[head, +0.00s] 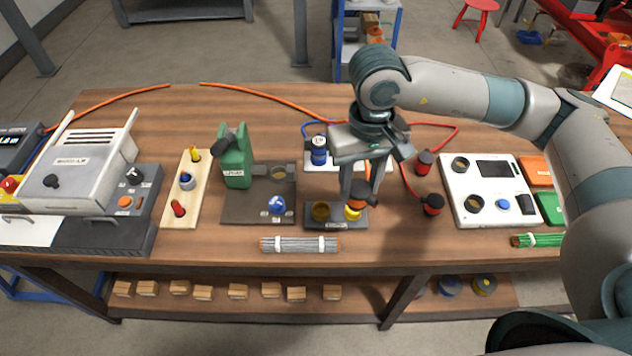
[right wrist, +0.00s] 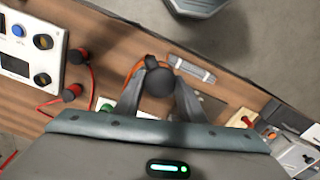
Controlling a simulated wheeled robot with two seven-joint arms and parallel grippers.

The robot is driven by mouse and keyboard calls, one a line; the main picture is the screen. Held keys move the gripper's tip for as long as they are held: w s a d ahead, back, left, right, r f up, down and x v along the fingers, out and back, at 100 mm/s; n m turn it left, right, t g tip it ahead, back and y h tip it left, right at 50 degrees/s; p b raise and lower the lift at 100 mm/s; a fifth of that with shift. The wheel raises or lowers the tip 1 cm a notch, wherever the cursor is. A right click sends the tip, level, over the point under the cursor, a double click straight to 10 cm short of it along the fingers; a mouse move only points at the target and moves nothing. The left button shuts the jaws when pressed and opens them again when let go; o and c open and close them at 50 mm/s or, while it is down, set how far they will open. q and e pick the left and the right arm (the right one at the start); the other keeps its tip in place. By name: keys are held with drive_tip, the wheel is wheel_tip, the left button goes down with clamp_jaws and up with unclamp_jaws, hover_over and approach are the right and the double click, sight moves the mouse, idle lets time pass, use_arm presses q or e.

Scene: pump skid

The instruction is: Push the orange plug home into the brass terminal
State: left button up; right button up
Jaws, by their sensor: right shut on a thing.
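My right gripper (head: 361,196) is shut on the orange plug (head: 359,203), which shows a dark body with an orange band. In the right wrist view, the plug's dark round end (right wrist: 158,82) sits between the two fingers, with its orange cable curving beside it. A small dark terminal block (head: 336,224) stands below, with a brass ring (head: 320,211) at its left and a yellow-brass terminal (head: 353,213) at its right. The plug is over the right one; its lower end is hidden, so I cannot tell how far in it sits. My left gripper is not in view.
A green pump (head: 235,160) stands left. A blue-capped plug (head: 319,150) is behind the block; red-and-black plugs (head: 425,162) are to its right. A grey cable bundle (head: 300,244) lies in front. A white panel (head: 490,190) is farther right.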

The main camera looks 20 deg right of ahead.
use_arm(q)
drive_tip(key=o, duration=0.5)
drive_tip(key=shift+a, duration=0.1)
use_arm(e)
drive_tip(key=shift+w+a+f+m, duration=0.1)
drive_tip(key=shift+w+a+m, duration=0.15)
drive_tip(key=shift+m, duration=0.25)
drive_tip(key=shift+w+a+f+m+p, duration=0.15)
drive_tip(key=shift+w+m+p, duration=0.2)
drive_tip(key=shift+m, duration=0.25)
use_arm(q)
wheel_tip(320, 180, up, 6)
drive_tip(key=p, duration=0.5)
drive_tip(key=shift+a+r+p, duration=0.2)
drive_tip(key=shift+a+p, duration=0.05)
drive_tip(key=shift+p, duration=0.05)
use_arm(e)
drive_tip(key=w+a+f+m, duration=0.1)
drive_tip(key=w+f+m, duration=0.4)
drive_tip(key=m, duration=0.8)
drive_tip(key=w+a+f+m, duration=0.2)
drive_tip(key=w+f+m, duration=0.3)
drive_tip(key=m, duration=0.7)
drive_tip(key=shift+w+f+m, duration=0.15)
drive_tip(key=shift+f+m, duration=0.25)
drive_tip(key=shift+f, duration=0.5)
drive_tip(key=shift+a, duration=0.1)
